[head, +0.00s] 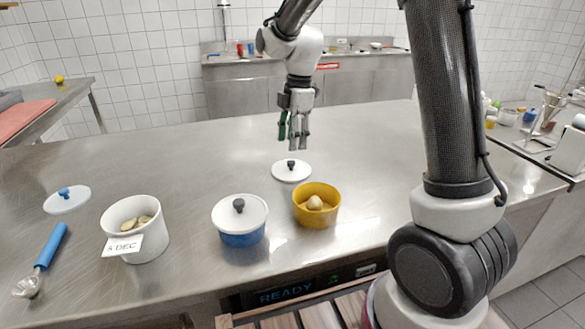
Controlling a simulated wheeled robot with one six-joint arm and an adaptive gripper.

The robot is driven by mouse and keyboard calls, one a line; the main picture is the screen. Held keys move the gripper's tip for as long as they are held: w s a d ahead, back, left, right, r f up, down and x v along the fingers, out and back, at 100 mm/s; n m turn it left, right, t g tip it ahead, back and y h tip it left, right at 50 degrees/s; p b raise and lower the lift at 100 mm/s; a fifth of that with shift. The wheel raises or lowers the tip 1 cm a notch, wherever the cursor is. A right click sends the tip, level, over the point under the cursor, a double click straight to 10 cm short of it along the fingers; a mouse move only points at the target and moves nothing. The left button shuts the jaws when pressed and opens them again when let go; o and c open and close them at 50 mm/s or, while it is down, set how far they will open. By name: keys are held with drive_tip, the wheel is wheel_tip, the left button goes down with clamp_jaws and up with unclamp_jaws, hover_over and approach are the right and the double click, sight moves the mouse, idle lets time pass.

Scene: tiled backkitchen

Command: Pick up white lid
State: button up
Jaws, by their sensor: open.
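A white lid with a black knob (291,171) lies flat on the steel counter, behind the yellow pot. A second white lid with a blue knob (67,200) lies at the far left of the counter. A third white lid with a dark knob (240,212) sits on the blue pot (242,239). My gripper (294,143) is open and empty. It points down above the lid with the black knob and appears apart from it.
A yellow pot (317,211) holding a pale round item stands in front of the black-knobbed lid. A white labelled pot (148,241) with pale pieces and a blue-handled scoop (49,250) are at the left. The counter's back and middle (190,150) are clear.

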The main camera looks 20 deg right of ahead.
sight(291, 161)
drive_tip(key=f, duration=0.7)
drive_tip(key=shift+s+a, duration=0.2)
drive_tip(key=shift+s, duration=0.1)
drive_tip(key=c, duration=1)
